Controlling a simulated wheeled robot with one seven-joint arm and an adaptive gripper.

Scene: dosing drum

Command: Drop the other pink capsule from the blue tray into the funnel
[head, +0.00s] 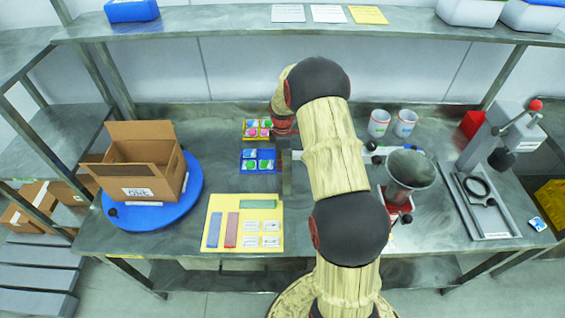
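The blue tray (244,167) lies on the steel bench, left of my arm. It holds small blue and green pieces; I cannot make out a pink capsule in it. A yellow tray (246,137) behind it holds small green and pink pieces. The grey funnel (411,168) stands at the right of my arm, its wide mouth up, above a red base. My gripper (287,185) seems to point down just right of the blue tray, below my wrist. It is small and dark, so its fingers and anything between them cannot be made out.
An open cardboard box (140,175) sits on a blue round turntable (185,198) at the left. A yellow board (214,205) with coloured strips and cards lies at the front. Two white cups (379,123) stand behind the funnel. A lever press (490,150) stands at the right. A shelf (230,22) runs overhead.

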